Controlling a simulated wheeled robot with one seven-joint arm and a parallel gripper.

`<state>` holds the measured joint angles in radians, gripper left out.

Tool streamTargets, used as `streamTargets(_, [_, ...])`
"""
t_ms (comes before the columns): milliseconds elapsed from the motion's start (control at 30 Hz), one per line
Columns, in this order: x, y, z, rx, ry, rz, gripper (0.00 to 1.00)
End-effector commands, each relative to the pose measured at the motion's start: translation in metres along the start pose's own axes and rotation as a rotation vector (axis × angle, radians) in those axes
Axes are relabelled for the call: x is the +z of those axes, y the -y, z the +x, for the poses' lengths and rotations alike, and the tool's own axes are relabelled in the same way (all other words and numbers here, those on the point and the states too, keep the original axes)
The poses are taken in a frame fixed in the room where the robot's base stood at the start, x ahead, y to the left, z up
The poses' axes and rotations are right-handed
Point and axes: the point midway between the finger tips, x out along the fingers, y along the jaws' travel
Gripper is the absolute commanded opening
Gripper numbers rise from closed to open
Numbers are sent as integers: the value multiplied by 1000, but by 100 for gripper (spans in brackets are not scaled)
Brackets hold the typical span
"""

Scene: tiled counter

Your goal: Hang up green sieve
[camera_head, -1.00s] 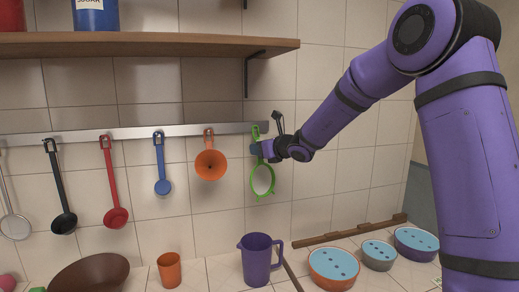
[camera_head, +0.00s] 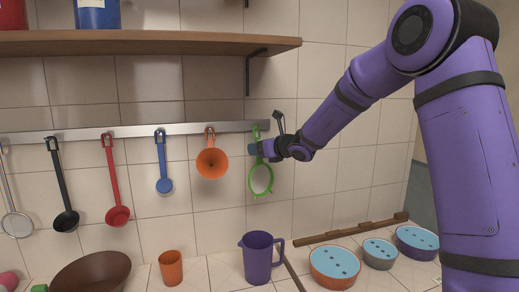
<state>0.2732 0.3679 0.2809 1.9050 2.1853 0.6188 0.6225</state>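The green sieve (camera_head: 261,180) hangs upright at the right end of the metal rail (camera_head: 130,133), its round green rim low and its handle (camera_head: 256,132) up at the rail. My gripper (camera_head: 262,148) is at the sieve's handle, just below the rail. The fingers overlap the handle and are small in this view, so I cannot tell whether they are shut on it. I also cannot tell whether the handle's top is on a hook.
An orange funnel (camera_head: 212,162), a blue ladle (camera_head: 163,175), a red ladle (camera_head: 117,205) and a black ladle (camera_head: 64,210) hang along the rail. A wooden shelf (camera_head: 150,44) is above. A purple jug (camera_head: 258,258) and several bowls stand on the counter below.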

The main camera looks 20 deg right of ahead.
Motion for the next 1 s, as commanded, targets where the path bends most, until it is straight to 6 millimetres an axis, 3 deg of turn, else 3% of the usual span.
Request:
streamTargets(367, [1, 0, -8, -1, 0, -1, 51])
streamTargets(800, [0, 0, -84, -2, 0, 0, 51])
streamTargets(1000, [0, 0, -104, -1, 0, 0, 51])
